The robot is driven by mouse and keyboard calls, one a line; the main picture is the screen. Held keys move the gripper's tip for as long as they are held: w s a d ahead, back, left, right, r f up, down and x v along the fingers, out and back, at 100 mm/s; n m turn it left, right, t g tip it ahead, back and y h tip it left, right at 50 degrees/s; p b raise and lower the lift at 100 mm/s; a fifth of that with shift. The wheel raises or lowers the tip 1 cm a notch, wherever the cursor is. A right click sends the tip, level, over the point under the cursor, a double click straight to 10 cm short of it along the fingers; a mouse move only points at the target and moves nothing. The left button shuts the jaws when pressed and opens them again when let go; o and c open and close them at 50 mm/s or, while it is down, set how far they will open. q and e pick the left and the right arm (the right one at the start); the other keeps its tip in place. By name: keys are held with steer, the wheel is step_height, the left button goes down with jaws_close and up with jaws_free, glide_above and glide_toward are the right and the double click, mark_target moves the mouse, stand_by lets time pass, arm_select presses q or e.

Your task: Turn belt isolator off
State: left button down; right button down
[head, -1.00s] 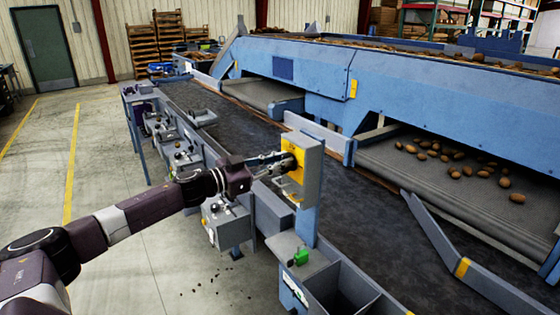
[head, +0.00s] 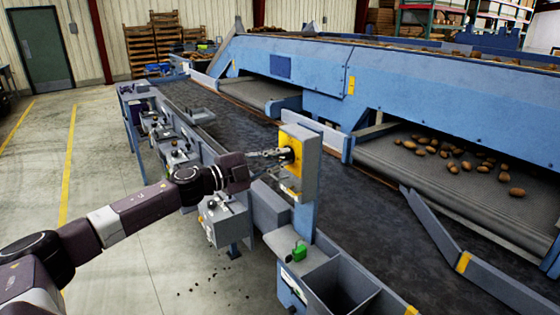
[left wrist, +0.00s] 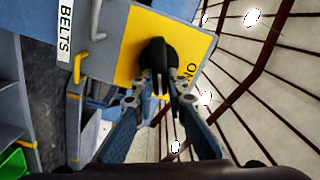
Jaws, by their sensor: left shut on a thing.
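The belt isolator is a grey box (head: 307,165) with a yellow face plate (head: 292,149), standing on a blue post beside the conveyor in the head view. In the left wrist view its black rotary knob (left wrist: 157,62) sits on the yellow plate (left wrist: 133,45), near the word ON. A white BELTS label (left wrist: 66,42) is at the left. My left gripper (head: 284,155) reaches the knob from the left. Its fingertips (left wrist: 160,84) are shut on the knob's handle in the left wrist view. My right gripper is not in view.
A dark conveyor belt (head: 235,118) runs behind the isolator. Potatoes lie on the side belt (head: 455,190) at the right. A green item (head: 299,252) and an open grey bin (head: 340,288) are below the post. Open floor lies at the left.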

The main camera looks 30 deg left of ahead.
arm_select(q)
steer(key=m+b, duration=0.1)
steer(key=m, duration=0.1)
steer(key=f+m+b, duration=0.1)
steer(key=m, duration=0.1)
steer(key=shift+d, duration=0.1)
steer(key=shift+m, duration=0.4)
steer(key=c, duration=1.9)
jaws_free()
steer(key=shift+c, duration=0.2)
steer(key=shift+r, duration=0.1)
steer(key=shift+s, duration=0.1)
steer(key=v, duration=1.2)
